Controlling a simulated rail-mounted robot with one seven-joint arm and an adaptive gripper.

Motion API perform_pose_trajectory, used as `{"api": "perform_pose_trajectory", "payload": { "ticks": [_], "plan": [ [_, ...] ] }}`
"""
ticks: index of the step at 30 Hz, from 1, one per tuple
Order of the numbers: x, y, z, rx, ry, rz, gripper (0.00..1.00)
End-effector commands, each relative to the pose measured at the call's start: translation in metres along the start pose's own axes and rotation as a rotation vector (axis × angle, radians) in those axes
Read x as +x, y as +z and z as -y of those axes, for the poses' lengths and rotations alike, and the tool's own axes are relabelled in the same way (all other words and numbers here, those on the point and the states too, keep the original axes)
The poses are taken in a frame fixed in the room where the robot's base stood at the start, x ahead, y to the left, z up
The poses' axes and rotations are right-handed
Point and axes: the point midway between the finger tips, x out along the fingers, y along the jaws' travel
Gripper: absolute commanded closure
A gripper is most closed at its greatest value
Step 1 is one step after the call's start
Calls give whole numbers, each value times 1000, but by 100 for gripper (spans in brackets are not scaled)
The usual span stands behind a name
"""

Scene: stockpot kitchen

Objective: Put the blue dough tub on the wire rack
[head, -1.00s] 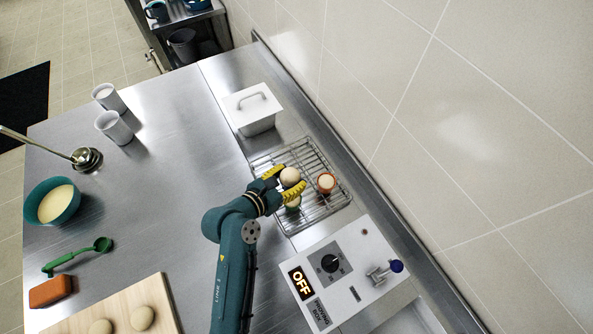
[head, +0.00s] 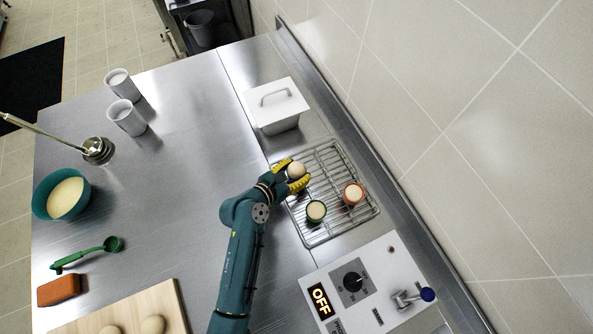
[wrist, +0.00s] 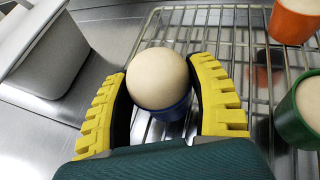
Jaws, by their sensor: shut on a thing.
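The blue dough tub (wrist: 170,108) shows in the wrist view, with a pale dough ball (wrist: 157,78) bulging over its rim. In the head view the dough ball (head: 296,170) hides most of the tub. My gripper (head: 291,177) has its yellow fingers on either side of the tub and is shut on it; the fingers also show in the wrist view (wrist: 165,108). The tub is over the left side of the wire rack (head: 322,234). I cannot tell whether its base touches the wires.
An orange tub (head: 353,194) and a green tub (head: 316,212) stand on the rack, nearer the control box (head: 377,285). A white lidded bin (head: 276,112) stands just beyond the rack.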

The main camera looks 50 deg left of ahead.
Motion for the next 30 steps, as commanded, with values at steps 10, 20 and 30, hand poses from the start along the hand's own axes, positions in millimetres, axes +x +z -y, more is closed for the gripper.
{"api": "perform_pose_trajectory", "payload": {
  "ticks": [10,20,30],
  "plan": [
    [0,0,0,1,0,0,18],
    [0,1,0,1,0,0,13],
    [-66,2,0,-2,3,-1,13]
  ]
}}
